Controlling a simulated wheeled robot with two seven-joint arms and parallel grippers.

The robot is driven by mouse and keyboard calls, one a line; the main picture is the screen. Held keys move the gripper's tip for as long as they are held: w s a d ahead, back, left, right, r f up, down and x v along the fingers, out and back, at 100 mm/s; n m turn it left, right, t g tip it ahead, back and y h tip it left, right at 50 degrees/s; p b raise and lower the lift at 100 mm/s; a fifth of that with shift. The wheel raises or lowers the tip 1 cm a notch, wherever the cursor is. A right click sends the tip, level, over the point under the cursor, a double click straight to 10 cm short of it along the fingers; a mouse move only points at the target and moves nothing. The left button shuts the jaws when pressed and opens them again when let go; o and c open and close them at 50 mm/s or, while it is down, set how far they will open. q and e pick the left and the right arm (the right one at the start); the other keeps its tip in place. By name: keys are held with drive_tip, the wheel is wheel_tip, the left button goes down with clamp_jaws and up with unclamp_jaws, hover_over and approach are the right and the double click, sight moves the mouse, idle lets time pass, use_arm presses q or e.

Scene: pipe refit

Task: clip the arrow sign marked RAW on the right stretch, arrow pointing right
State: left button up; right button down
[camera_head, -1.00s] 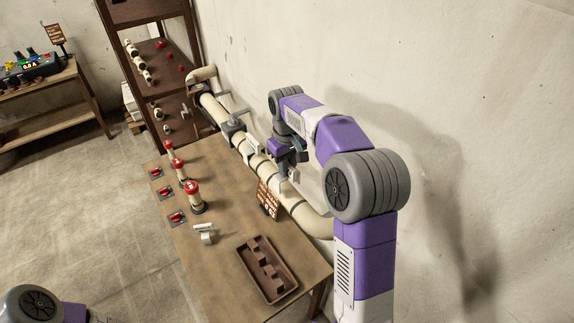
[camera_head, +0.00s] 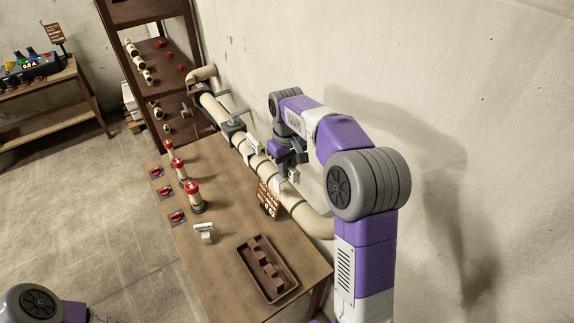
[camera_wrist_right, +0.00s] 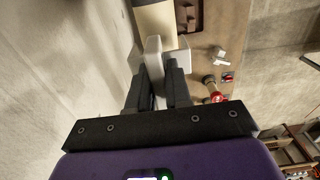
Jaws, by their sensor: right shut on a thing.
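My right gripper (camera_head: 290,163) is at the cream pipe (camera_head: 247,151), over its right stretch. In the right wrist view my right gripper (camera_wrist_right: 159,92) is shut on a white sign (camera_wrist_right: 153,58), which lies close to the cream pipe (camera_wrist_right: 155,20). I cannot tell whether it touches the pipe. Its lettering and arrow are not readable. Another white piece (camera_head: 253,143) sits on the pipe further left. A white clip-like piece (camera_head: 204,233) lies on the table. My left arm shows at the lower left; its gripper is out of view.
The wooden table (camera_head: 222,270) holds a brown tray (camera_head: 267,270), a small dark sign (camera_head: 268,200) and several red-topped fittings (camera_head: 194,196). A shelf rack (camera_head: 155,65) stands at the back left. The wall is close behind the pipe.

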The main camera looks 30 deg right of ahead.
drive_tip(key=shift+f, duration=0.15)
drive_tip(key=shift+f, duration=0.25)
drive_tip(key=shift+f, duration=0.2)
idle(0.6)
drive_tip(key=shift+f+b, duration=0.3)
drive_tip(key=shift+b, duration=0.05)
drive_tip(key=shift+f, duration=0.2)
idle(0.3)
drive_tip(key=shift+f+b, duration=0.85)
drive_tip(key=shift+f, duration=0.3)
drive_tip(key=shift+f+b, duration=0.3)
drive_tip(key=shift+f, duration=0.25)
idle(0.3)
